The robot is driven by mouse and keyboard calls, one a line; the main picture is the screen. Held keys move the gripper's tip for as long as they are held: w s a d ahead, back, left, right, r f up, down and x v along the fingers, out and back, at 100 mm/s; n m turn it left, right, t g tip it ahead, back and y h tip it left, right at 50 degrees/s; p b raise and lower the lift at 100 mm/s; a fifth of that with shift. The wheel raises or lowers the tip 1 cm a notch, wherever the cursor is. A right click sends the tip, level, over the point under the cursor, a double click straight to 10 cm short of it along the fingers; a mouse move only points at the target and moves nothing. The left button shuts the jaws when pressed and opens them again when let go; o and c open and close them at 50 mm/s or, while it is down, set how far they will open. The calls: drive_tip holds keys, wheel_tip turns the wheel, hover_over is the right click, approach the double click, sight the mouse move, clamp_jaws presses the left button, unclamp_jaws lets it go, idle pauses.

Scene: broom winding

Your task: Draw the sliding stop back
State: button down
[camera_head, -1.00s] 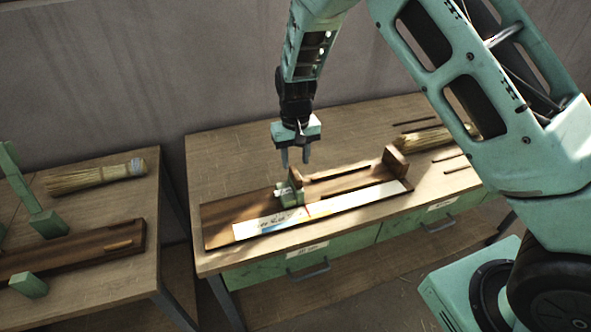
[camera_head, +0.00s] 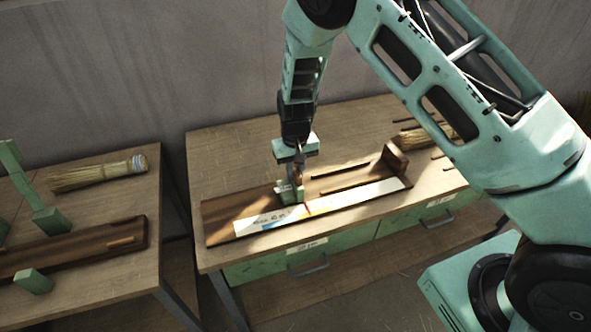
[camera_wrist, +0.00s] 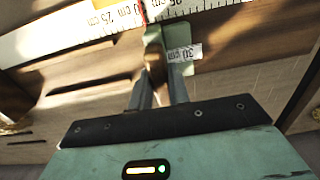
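The sliding stop (camera_head: 291,190) is a small green block with a brown wooden grip on top. It stands upright on a dark wooden board (camera_head: 222,212), behind a white ruler strip (camera_head: 345,200). In the wrist view the stop (camera_wrist: 179,40) sits at the top centre, its brown grip between the fingers, with a red line on the ruler close by. My gripper (camera_head: 295,168) has come down from above over the stop. Its fingers (camera_wrist: 160,85) look closed against both sides of the brown grip, whose lower part they partly hide.
A wooden end block (camera_head: 394,158) stands at the board's right end. A straw brush (camera_head: 436,132) and dark rods lie at the table's back right. A second table at left holds another brush (camera_head: 95,174) and a board (camera_head: 80,248). The table behind the board is clear.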

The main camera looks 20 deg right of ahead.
drive_tip(key=a+b, duration=0.1)
drive_tip(key=a, duration=1.7)
drive_tip(key=shift+a, duration=0.6)
drive_tip(key=shift+r, duration=0.1)
drive_tip(key=c, duration=1.3)
unclamp_jaws()
drive_tip(key=shift+a, duration=0.1)
wheel_tip(320, 180, up, 17)
drive_tip(key=b, duration=0.3)
drive_tip(key=shift+r, duration=0.15)
